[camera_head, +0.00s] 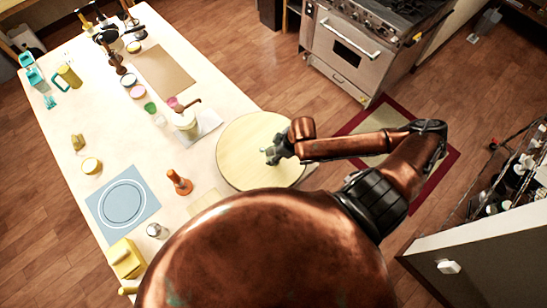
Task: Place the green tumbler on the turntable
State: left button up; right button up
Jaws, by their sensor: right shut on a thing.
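The turntable (235,165) is a round, pale wooden disc at the right edge of the long table. My right gripper (271,155) is over the disc, its arm reaching in from the right. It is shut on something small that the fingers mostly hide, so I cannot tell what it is. A small green cup (150,107) stands on the table left of the white stand; I cannot tell whether it is the green tumbler. My left gripper is not in view.
A white stand with a pot (187,121) is close to the disc's upper left. A brown board (165,72) is farther back. The table's left middle is mostly free.

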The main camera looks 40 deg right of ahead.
jog(key=shift+f, duration=0.1)
jog(key=shift+w, duration=0.1)
jog(key=shift+f, duration=0.1)
jog(key=o, duration=1.4)
jog(key=shift+c, duration=0.2)
jog(key=v, duration=0.6)
jog(key=shift+d+r, duration=0.15)
jog(key=shift+r, duration=0.1)
jog(key=p+v, duration=0.4)
jog(key=v, duration=0.1)
jog(key=shift+s+r, duration=0.3)
